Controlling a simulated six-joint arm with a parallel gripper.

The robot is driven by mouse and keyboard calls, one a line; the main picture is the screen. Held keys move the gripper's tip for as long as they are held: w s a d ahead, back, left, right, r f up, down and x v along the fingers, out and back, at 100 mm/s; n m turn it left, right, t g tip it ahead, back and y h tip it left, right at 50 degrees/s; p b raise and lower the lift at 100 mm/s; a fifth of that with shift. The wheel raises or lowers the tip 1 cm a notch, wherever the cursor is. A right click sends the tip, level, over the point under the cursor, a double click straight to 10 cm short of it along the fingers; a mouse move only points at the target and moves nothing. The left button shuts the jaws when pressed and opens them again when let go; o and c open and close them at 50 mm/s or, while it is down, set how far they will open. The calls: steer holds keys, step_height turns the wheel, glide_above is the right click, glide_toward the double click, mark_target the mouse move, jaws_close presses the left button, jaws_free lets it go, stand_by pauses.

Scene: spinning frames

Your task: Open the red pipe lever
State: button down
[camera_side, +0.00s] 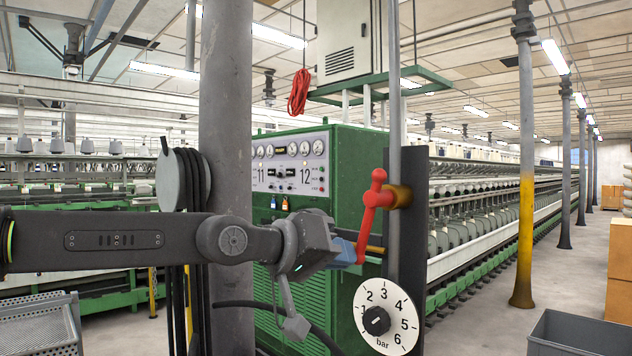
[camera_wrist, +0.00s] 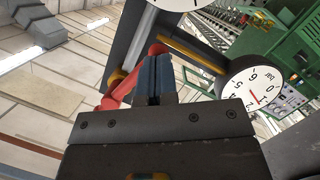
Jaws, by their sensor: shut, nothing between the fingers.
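The red pipe lever (camera_side: 369,217) hangs down and slightly left from a brass fitting (camera_side: 399,196) on a dark upright panel. It has a round red knob at its top. In the wrist view the red lever (camera_wrist: 119,92) runs diagonally left of my fingers, and one end sits close behind their tips. My gripper (camera_side: 345,252) has blue fingers and is at the lever's lower end in the side view; I cannot tell whether it touches. My gripper (camera_wrist: 153,64) is shut and empty in the wrist view.
A white dial marked bar (camera_side: 387,315) is just below the lever. A brass rod (camera_side: 375,249) is beside its lower end. A grey column (camera_side: 226,110) stands behind my arm. A green control cabinet (camera_side: 350,160) is behind. A grey bin (camera_side: 575,335) is at lower right.

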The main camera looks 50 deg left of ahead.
steer(key=shift+w+d+f+n+h, duration=0.1)
steer(key=shift+d+f+n+h, duration=0.2)
steer(key=shift+d+f+n, duration=0.4)
steer(key=shift+r, duration=0.15)
stand_by(0.3)
steer(key=a+v, duration=0.2)
steer(key=v, duration=1.1)
steer(key=shift+w+a+r, duration=0.35)
